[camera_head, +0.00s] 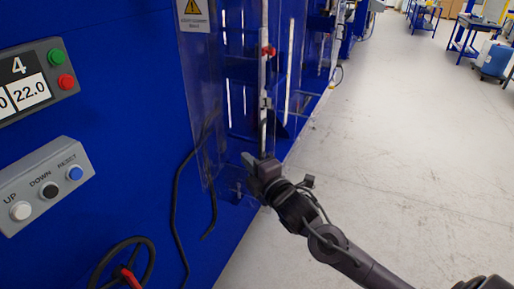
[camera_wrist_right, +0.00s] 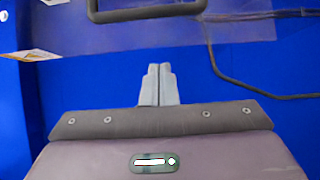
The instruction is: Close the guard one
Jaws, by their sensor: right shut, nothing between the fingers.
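The guard (camera_head: 203,85) is a clear panel with a yellow warning label (camera_head: 194,12) at its top, on the front of the blue machine. Blue machine parts show through and beside it. My right gripper (camera_head: 247,160) is near the lower right part of the guard. Its fingers are shut together and empty, also in the right wrist view (camera_wrist_right: 158,84). There a clear panel (camera_wrist_right: 240,32) and a dark handle-like bar (camera_wrist_right: 145,13) lie beyond the fingertips. I cannot tell whether the fingers touch the panel. My left gripper is out of view.
On the blue machine front are a grey box with UP, DOWN and RESET buttons (camera_head: 45,184), a display with green and red buttons (camera_head: 34,82), a handwheel (camera_head: 123,266) and a hanging black cable (camera_head: 175,205). Open grey floor (camera_head: 400,150) lies to the right.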

